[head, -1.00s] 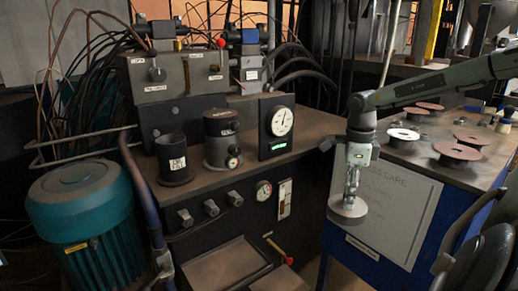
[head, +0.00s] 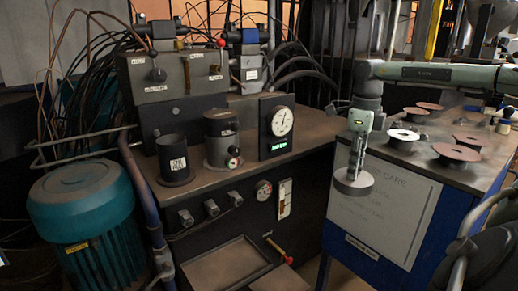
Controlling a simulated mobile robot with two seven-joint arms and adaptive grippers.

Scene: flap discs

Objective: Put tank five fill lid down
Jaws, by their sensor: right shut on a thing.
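My right gripper (head: 355,166) points down in front of the blue bench at the right. It is shut on a round grey lid (head: 353,184), which hangs about level in the air, clear of any surface. An open-looking black cylinder with a white label (head: 173,160) stands on the dark cabinet top. A second dark cylinder with a small gauge (head: 221,137) stands to its right. The labels are too small to read, so I cannot tell which is tank five. My left gripper is not in view.
The blue bench (head: 346,227) carries several reels and discs (head: 457,152), with some bare top between them. The dark cabinet (head: 315,127) has a dial gauge (head: 281,122) and bare top at its right end. A teal motor (head: 83,205) stands at left.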

